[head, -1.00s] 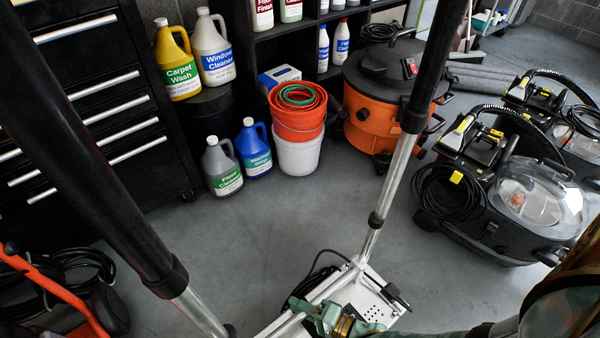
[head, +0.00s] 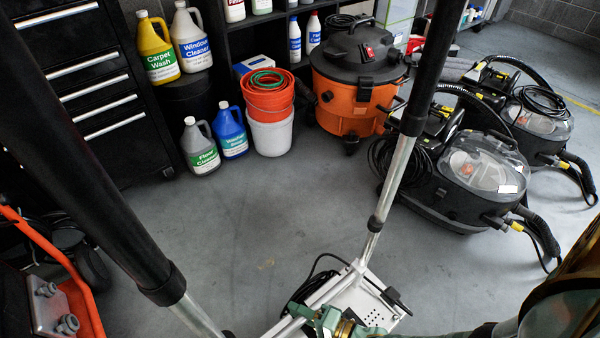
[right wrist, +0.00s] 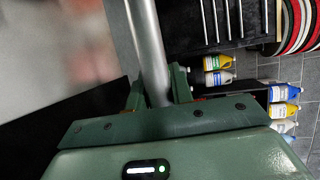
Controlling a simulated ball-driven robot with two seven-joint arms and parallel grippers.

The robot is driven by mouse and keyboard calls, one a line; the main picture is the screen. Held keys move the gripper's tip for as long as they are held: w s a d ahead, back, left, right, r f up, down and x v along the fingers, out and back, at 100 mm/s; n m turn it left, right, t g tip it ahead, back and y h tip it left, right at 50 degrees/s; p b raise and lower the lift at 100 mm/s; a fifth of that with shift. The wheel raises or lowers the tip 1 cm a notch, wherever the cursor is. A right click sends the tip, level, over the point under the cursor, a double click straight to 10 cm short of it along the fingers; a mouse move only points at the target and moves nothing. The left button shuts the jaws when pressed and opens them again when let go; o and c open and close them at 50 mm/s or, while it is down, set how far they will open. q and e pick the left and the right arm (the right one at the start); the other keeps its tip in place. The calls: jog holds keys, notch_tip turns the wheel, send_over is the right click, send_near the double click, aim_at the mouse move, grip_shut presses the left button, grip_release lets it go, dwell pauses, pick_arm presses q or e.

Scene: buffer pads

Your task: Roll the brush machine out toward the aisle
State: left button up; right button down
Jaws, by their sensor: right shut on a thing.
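The brush machine has a white-silver frame (head: 358,297) low at the bottom centre of the head view. A silver tube with a black upper sleeve (head: 423,75) rises from it, leaning right. A second black-sleeved tube (head: 85,170) crosses the left side, close to the camera. My green right gripper (head: 330,320) shows at the bottom edge beside the frame. In the right wrist view, its fingers (right wrist: 158,97) are shut around a silver tube (right wrist: 148,50). The machine's lower part is cut off. My left gripper is not visible.
An orange-black vacuum (head: 350,85), nested buckets (head: 270,135) and jugs (head: 232,133) stand along the back. Two black carpet machines (head: 455,185) stand at right, hoses on the floor. An orange-framed machine (head: 65,270) is at lower left. Grey floor (head: 250,220) between is clear; a yellow line (head: 580,104) lies far right.

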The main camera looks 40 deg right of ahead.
jog(key=shift+s+d+f, duration=0.1)
jog(key=shift+s, duration=0.15)
jog(key=c, duration=1.2)
grip_release()
jog(key=shift+c, duration=0.2)
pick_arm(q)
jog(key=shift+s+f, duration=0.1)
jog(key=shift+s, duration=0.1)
pick_arm(e)
jog(key=shift+s+d, duration=0.1)
jog(key=shift+s, duration=0.1)
jog(key=p+v, duration=0.1)
jog(key=v, duration=0.4)
jog(key=p+v, duration=0.1)
jog(key=v, duration=0.2)
jog(key=shift+r+p, duration=0.35)
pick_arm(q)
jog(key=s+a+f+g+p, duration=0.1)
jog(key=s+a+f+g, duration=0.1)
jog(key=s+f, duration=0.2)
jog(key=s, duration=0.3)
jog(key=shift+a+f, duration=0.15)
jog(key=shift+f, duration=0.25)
pick_arm(e)
jog(key=v, duration=0.7)
jog(key=shift+s+d+f, duration=0.1)
jog(key=shift+s+d, duration=0.05)
jog(key=shift+s, duration=0.2)
